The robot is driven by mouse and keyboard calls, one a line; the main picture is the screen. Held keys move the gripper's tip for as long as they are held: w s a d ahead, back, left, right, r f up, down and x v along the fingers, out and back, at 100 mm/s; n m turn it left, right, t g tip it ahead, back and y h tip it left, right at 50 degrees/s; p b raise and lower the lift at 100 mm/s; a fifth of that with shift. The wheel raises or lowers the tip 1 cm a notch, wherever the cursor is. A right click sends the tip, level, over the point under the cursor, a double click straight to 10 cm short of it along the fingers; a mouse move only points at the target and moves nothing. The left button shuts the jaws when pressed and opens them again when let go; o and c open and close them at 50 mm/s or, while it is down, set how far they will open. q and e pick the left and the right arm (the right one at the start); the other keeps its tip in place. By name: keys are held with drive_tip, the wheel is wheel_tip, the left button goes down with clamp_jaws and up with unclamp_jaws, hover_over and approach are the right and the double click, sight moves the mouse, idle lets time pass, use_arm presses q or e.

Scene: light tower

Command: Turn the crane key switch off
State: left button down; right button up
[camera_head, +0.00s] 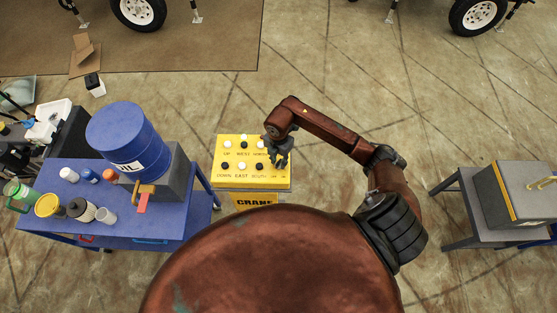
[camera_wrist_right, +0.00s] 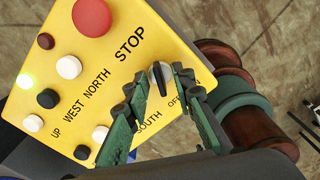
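The yellow crane control box (camera_head: 225,183) stands on a yellow crane-labelled stand. In the right wrist view its panel (camera_wrist_right: 105,60) fills the left and middle. The crane key switch (camera_wrist_right: 160,78), a dark knob with a pale rim, sits near the OFF label, whose neighbouring label is partly covered. My right gripper (camera_head: 278,158) is over the right part of the panel. In the wrist view its green fingers (camera_wrist_right: 161,80) are apart, one on each side of the switch; whether they touch it I cannot tell. My left gripper is not in view.
The panel also has a red STOP button (camera_wrist_right: 92,16), several black and white buttons, and a lit green lamp (camera_wrist_right: 27,82). A blue table (camera_head: 110,222) with a blue barrel (camera_head: 128,138) stands left of the box. A grey table (camera_head: 470,207) stands at the right.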

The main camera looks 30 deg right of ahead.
drive_tip(key=shift+c, duration=0.4)
clamp_jaws()
drive_tip(key=n+b, duration=0.2)
drive_tip(key=shift+w+f+n+b, duration=0.1)
drive_tip(key=shift+f+n+b, duration=0.05)
drive_tip(key=shift+n+b, duration=0.2)
drive_tip(key=n+b, duration=0.7)
drive_tip(key=shift+n+b, duration=1.15)
drive_tip(key=shift+b, duration=0.1)
